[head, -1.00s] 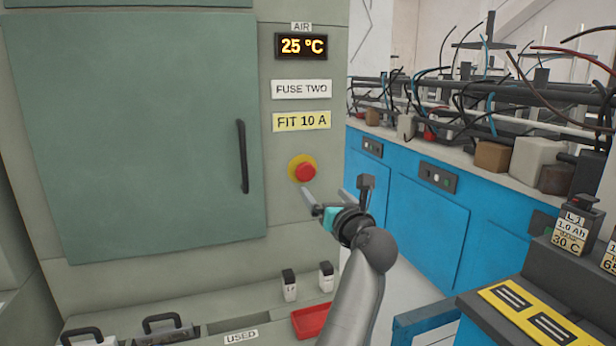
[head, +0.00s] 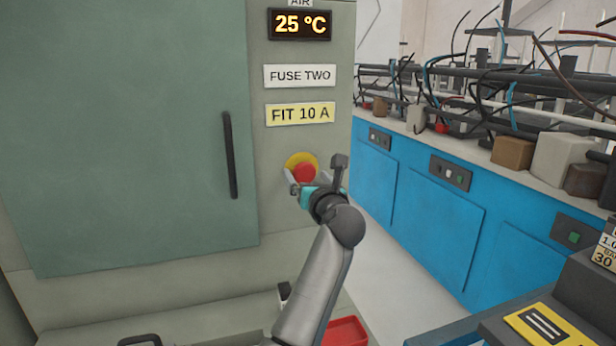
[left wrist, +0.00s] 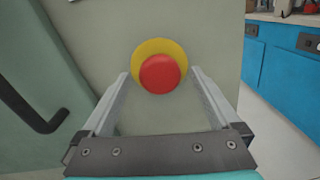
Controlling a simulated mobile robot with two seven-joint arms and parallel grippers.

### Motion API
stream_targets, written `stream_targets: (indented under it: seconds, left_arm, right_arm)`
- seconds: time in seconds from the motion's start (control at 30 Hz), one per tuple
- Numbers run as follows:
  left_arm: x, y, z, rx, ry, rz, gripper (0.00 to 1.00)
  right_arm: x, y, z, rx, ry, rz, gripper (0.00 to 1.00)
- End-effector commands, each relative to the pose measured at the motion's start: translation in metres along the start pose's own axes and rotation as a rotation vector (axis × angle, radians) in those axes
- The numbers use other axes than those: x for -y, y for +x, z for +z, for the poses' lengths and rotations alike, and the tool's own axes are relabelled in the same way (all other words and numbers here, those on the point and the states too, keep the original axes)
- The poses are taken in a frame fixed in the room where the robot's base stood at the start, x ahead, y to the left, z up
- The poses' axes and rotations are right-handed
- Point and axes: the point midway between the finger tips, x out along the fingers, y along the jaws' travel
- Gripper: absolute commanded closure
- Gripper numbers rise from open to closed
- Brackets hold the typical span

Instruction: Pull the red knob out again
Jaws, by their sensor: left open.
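The red knob (head: 305,173) sits on a yellow round plate (head: 293,160) on the cabinet front, below the FIT 10 A label. In the left wrist view the red knob (left wrist: 160,74) lies between the tips of my two fingers, with its yellow plate (left wrist: 148,47) behind it. My left gripper (head: 303,182) is open in front of the knob, one finger to each side. In the left wrist view my left gripper (left wrist: 159,72) shows gaps between knob and fingers. The right gripper is not in view.
The grey-green cabinet door (head: 130,120) with a black handle (head: 230,155) is to the left. Above the knob are the FIT 10 A label (head: 300,113) and a 25 °C display (head: 300,24). A red tray (head: 346,331) is below. Blue cabinets (head: 430,210) stand to the right.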

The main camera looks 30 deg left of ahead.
Motion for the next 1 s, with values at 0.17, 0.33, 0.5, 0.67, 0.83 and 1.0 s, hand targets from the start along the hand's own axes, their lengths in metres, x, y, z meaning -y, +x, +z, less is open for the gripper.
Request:
stream_targets:
  seconds: [0.17,0.33,0.5,0.67,0.83,1.0]
  left_arm:
    - [0.0,0.0,0.0002,0.0,0.0,0.0,0.13]
    - [0.0001,-0.0001,0.0001,0.0,0.0,0.0,0.32]
    - [0.0002,-0.0001,0.0001,0.0,0.0,0.0,0.51]
    - [0.0002,-0.0001,0.0,0.0,0.0,0.0,0.69]
    - [0.0002,-0.0001,0.0,0.0,0.0,0.0,0.88]
    - [0.0001,-0.0001,0.0,0.0,0.0,0.0,1.0]
  right_arm:
    - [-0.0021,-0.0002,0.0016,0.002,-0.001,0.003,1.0]
    - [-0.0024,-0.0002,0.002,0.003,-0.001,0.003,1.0]
    - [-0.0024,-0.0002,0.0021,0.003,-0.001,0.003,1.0]
    - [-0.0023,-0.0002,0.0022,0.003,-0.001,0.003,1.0]
    - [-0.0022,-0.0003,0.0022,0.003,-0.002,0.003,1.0]
    - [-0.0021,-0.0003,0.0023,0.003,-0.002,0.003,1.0]
